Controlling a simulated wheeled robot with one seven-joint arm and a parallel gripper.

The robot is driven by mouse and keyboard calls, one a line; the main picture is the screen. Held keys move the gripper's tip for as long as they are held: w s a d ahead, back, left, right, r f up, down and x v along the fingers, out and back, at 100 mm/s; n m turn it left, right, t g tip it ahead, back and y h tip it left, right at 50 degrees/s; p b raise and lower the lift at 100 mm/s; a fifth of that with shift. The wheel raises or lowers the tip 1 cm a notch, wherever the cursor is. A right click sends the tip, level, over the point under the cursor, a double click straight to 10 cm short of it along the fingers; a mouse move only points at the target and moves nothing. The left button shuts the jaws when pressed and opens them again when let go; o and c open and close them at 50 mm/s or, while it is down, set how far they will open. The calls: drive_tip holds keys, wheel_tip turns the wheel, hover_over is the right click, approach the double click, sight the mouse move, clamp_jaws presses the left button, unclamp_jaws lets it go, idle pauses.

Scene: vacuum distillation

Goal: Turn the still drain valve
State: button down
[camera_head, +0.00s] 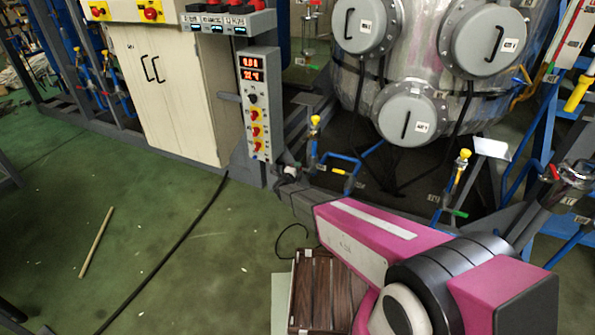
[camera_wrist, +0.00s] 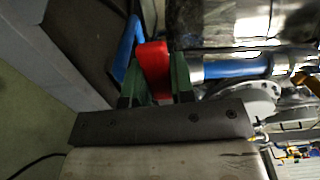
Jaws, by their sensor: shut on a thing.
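In the wrist view, a red valve handle (camera_wrist: 153,58) stands between the two green fingers of my gripper (camera_wrist: 157,75). My gripper is shut on this handle, with a finger on either side. A blue part (camera_wrist: 127,50) lies just left of the handle, and a blue pipe section (camera_wrist: 235,66) runs to its right. The lower end of the handle is hidden by the fingers and the dark gripper body. In the head view, my pink arm fills the lower right, and I cannot make out the gripper or the held handle there.
The head view shows the metal still (camera_head: 350,85) with round grey covers, above blue pipes and yellow-topped valves (camera_head: 463,156). A control panel (camera_head: 262,105) stands beside a pale cabinet (camera_head: 165,85). A slatted wooden box (camera_head: 318,285) is beside my arm. Green floor (camera_head: 150,230) at left is mostly clear.

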drive_tip(key=shift+r+m, duration=0.15)
drive_tip(key=shift+m, duration=0.15)
drive_tip(key=c, duration=1)
unclamp_jaws()
drive_tip(key=shift+o, duration=0.2)
drive_tip(key=v, duration=1.1)
drive_tip(key=shift+d, duration=0.1)
